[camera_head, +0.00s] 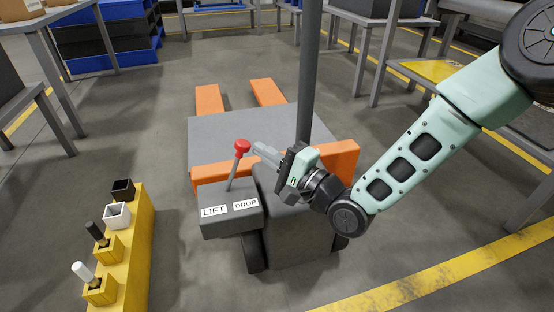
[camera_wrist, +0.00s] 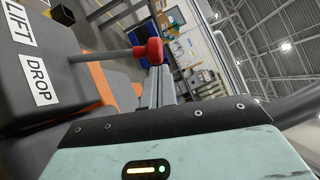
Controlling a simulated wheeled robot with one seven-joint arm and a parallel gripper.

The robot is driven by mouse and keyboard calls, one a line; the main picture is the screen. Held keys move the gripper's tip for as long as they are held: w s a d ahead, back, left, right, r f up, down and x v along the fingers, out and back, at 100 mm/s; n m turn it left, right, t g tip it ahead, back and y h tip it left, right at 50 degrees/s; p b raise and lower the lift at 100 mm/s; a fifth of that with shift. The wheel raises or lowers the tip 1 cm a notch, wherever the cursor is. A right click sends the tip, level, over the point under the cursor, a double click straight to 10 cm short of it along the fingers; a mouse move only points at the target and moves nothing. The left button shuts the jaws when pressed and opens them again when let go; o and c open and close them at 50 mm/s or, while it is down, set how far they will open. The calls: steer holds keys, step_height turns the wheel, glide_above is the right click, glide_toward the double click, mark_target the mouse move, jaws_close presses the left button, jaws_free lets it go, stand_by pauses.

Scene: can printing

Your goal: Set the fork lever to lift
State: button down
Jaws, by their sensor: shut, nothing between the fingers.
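The fork lever is a thin grey rod (camera_head: 231,176) with a red knob (camera_head: 242,146). It rises from a dark control box (camera_head: 228,225) and leans slightly right in the head view. The box has a LIFT label (camera_head: 213,211) on the left and a DROP label (camera_head: 245,204) on the right. My gripper (camera_head: 258,149) is shut and empty, with its fingertips close to the knob on its right side. In the wrist view the red knob (camera_wrist: 149,51) is just beyond the fingertips (camera_wrist: 155,78); I cannot tell whether they touch.
The pallet truck has a grey deck (camera_head: 225,130), orange forks (camera_head: 209,99) and a dark upright post (camera_head: 308,75) just behind my gripper. A yellow rack (camera_head: 137,235) with several holders stands at left. Tables stand at the left and back.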

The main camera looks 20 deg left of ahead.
steer(key=shift+a+r, duration=0.1)
steer(key=shift+r, duration=0.05)
steer(key=s+a+r+n+h+p, duration=0.1)
steer(key=s+a+n+h+p, duration=0.1)
steer(key=a+p, duration=0.3)
steer(key=s+a+r+n+g+h+p, duration=0.1)
steer(key=s+a+n+h+p, duration=0.1)
steer(key=s+a+n+p, duration=0.2)
steer(key=shift+a+r+p, duration=0.3)
steer(key=shift+a+p, duration=0.05)
steer(key=shift+p, duration=1.3)
steer(key=shift+s+a, duration=0.1)
steer(key=shift+s, duration=0.1)
